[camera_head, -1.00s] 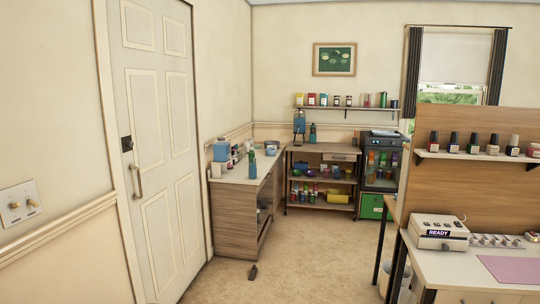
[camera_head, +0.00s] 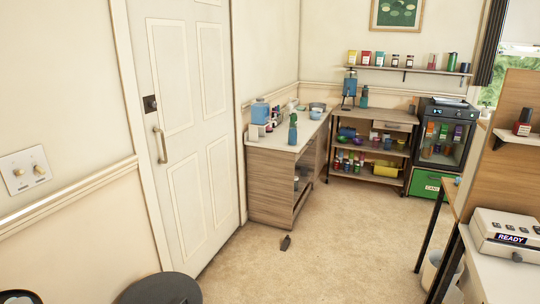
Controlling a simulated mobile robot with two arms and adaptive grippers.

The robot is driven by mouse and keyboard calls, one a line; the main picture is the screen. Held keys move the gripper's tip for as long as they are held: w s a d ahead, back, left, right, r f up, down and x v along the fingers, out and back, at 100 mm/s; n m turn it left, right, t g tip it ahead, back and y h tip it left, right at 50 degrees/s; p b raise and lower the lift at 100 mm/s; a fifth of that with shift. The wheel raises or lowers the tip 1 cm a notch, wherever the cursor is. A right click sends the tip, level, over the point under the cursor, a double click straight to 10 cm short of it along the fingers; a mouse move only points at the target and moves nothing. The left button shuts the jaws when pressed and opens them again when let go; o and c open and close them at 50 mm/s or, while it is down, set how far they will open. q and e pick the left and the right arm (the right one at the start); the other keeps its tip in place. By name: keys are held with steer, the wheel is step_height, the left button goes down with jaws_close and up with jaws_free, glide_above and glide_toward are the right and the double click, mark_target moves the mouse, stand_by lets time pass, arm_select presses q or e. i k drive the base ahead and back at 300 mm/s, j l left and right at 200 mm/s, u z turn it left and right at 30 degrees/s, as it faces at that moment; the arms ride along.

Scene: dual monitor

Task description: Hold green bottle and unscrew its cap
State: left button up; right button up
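A teal bottle with a green top (camera_head: 293,130) stands upright on the left counter, near its front end. A small dark green bottle (camera_head: 452,61) stands near the right end of the wall shelf. Another teal bottle (camera_head: 364,97) stands on the back workbench. Which of them is the task's green bottle I cannot tell, and the caps are too small to make out. Neither of my grippers can be made out in the view.
The wooden counter (camera_head: 268,189) stands beyond the white door (camera_head: 182,130). A small dark object (camera_head: 285,242) lies on the carpet before it. A dark round shape (camera_head: 160,289) is at the bottom edge. A desk stands at right; the carpet between is mostly clear.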

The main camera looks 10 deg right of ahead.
mark_target(292, 117)
steer(key=i+l+z, duration=0.35)
steer(key=i, duration=0.25)
steer(key=i+l+z, duration=0.3)
steer(key=i, duration=0.3)
steer(key=i+z, duration=0.35)
steer(key=i, duration=0.25)
steer(key=i+l+u, duration=0.1)
steer(key=i, duration=2.15)
steer(key=i+l+u, duration=0.1)
steer(key=i+u, duration=0.2)
steer(key=i, duration=0.15)
steer(key=i+l+u, duration=0.3)
steer(key=i, duration=0.15)
steer(key=i+l+u, duration=0.5)
steer(key=i+u, duration=0.25)
steer(key=i+l+u, duration=0.4)
steer(key=i, duration=0.15)
steer(key=j, duration=0.1)
